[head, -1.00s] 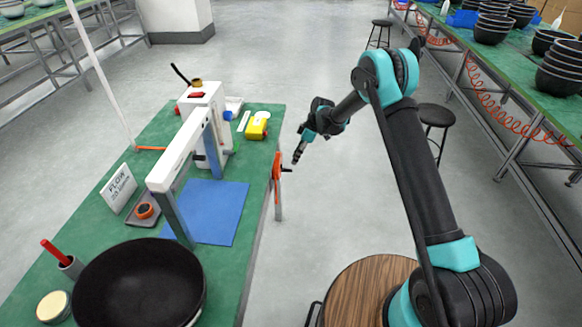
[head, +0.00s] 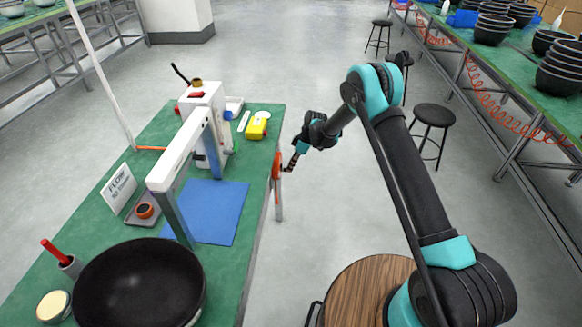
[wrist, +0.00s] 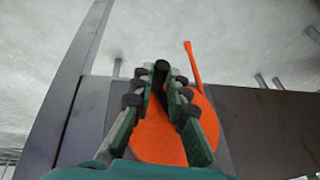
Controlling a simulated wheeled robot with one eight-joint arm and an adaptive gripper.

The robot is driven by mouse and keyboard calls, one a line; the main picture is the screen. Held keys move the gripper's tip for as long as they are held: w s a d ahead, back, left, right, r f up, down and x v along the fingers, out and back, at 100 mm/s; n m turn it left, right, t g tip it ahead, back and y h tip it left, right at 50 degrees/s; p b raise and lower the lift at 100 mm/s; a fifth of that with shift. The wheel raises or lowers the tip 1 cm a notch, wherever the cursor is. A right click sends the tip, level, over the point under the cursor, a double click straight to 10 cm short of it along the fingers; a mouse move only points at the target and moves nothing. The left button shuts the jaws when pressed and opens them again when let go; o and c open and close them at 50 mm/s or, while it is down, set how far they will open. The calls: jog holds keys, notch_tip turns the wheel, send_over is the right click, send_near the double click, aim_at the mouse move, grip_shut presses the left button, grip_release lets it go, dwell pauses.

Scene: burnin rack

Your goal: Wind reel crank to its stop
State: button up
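The reel (head: 277,167) is an orange disc on the right edge of the green bench. In the wrist view, its orange face (wrist: 160,142) fills the middle, partly hidden behind my fingers. An orange arm (wrist: 192,62) sticks up from it. The dark crank handle (wrist: 161,72) shows between my fingertips. My gripper (head: 290,167) is at the crank on the disc's right side, and it also shows in the wrist view (wrist: 161,84). Its fingers lie on both sides of the handle with little gap; whether they press on it cannot be told.
The green bench (head: 262,142) bears a white machine (head: 208,105), a blue mat (head: 222,205), a black bowl (head: 140,285) and a sign (head: 118,188). A stool (head: 433,116) stands behind my arm. Open floor lies right of the bench.

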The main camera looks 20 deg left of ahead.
grip_shut()
jog(key=shift+f+g, duration=0.25)
jog(key=shift+g, duration=0.75)
jog(key=shift+s+d+f+m+g+h, duration=0.1)
jog(key=shift+s+m+g+h, duration=0.15)
jog(key=shift+g, duration=0.4)
jog(key=shift+s+f+m+g+h, duration=0.15)
jog(key=shift+s+m+g, duration=0.1)
jog(key=shift+g, duration=0.4)
jog(key=o, duration=0.7)
grip_release()
